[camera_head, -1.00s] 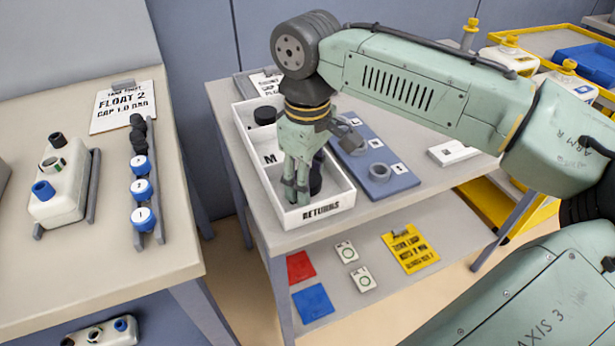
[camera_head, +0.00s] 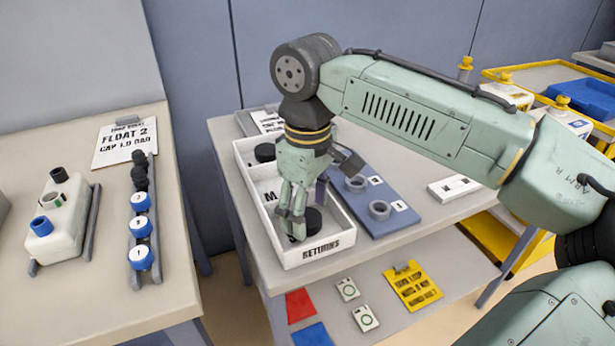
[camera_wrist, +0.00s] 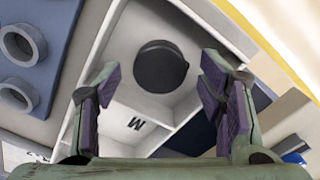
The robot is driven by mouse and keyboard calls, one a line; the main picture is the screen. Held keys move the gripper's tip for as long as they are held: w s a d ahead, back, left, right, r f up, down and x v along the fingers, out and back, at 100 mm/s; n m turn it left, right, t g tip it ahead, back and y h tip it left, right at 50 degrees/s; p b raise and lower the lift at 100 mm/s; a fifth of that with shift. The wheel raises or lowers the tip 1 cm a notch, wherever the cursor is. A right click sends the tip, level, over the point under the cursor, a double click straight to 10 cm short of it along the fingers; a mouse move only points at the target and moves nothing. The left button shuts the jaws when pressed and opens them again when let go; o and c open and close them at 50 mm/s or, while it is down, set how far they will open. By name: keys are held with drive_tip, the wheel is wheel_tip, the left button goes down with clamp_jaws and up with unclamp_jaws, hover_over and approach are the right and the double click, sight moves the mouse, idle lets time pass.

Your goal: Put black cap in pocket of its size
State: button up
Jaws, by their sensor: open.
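A round black cap (camera_head: 312,220) sits in the near compartment of the white returns tray (camera_head: 322,257), partly hidden by my fingers. In the wrist view the black cap (camera_wrist: 160,67) lies between and beyond my spread fingertips, with no finger visibly touching it. My gripper (camera_head: 300,222) is open and points down over that compartment; its fingers also show in the wrist view (camera_wrist: 160,85). A second black cap (camera_head: 265,152) lies in the tray's far compartment. A blue board (camera_head: 398,222) right of the tray carries grey ring pockets (camera_head: 379,210) (camera_head: 355,183) of differing size, with small white labels.
The tray walls stand close around my fingers. A white label block (camera_head: 454,188) lies right of the board. A left bench holds a white container (camera_head: 52,238) and a rack of blue and black caps (camera_head: 141,229). A lower shelf holds cards (camera_head: 412,287).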

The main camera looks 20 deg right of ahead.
sight(308, 218)
wheel_tip(308, 218, up, 10)
drive_tip(key=shift+f+b, duration=0.2)
drive_tip(key=shift+b, duration=0.1)
drive_tip(key=shift+s+f, duration=0.1)
idle(0.3)
